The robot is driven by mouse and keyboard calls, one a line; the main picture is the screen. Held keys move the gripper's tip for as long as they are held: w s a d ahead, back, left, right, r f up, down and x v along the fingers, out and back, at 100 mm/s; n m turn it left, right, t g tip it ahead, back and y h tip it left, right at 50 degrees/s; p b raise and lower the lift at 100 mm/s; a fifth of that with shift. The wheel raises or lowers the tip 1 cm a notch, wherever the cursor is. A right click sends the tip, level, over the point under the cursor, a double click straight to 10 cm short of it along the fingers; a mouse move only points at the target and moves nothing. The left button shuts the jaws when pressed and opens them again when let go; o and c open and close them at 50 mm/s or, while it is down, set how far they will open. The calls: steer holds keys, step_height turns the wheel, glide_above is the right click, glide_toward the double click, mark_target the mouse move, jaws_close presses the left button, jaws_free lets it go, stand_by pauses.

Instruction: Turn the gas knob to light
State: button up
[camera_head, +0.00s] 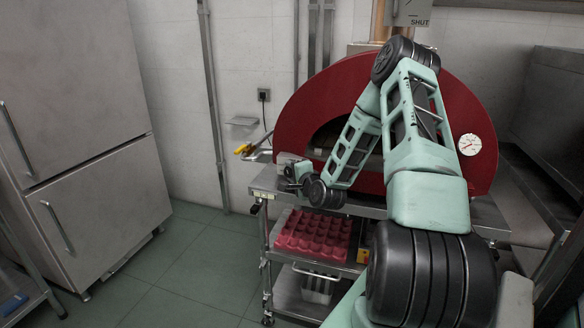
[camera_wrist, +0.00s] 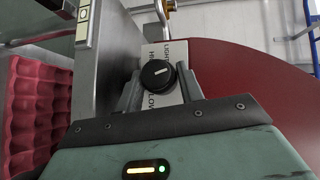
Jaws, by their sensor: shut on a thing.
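The gas knob (camera_wrist: 157,74) is round and black with a white pointer line, and it shows in the wrist view. It sits in front of a pale label plate (camera_wrist: 178,50) whose visible words include LIGHT and LOW. The pointer line looks nearly level, tilted a little. My gripper (camera_wrist: 159,90) is shut on the knob, with one grey finger on each side. In the head view my gripper (camera_head: 292,170) is at the left front corner of the red oven (camera_head: 310,105). The knob is hidden there.
The oven stands on a steel wheeled stand (camera_head: 265,185) with a red moulded tray (camera_head: 312,235) on its shelf. A steel fridge (camera_head: 80,120) stands at the left. The green floor (camera_head: 190,265) between is clear.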

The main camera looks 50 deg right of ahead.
steer(key=n+g+p, duration=0.2)
steer(key=shift+w+a+r+g+p, duration=0.1)
steer(key=shift+r+g+p, duration=0.25)
steer(key=shift+g, duration=0.05)
steer(key=n+g+p, duration=0.2)
steer(key=shift+w+r+g, duration=0.1)
steer(key=shift+g, duration=0.3)
steer(key=shift+w+a+n+g+h+p, duration=0.1)
steer(key=shift+n+g+h+p, duration=0.2)
steer(key=shift+n+g+p, duration=0.55)
steer(key=shift+g+p, duration=0.7)
steer(key=shift+g, duration=0.15)
steer(key=shift+h, duration=0.3)
steer(key=o, duration=1)
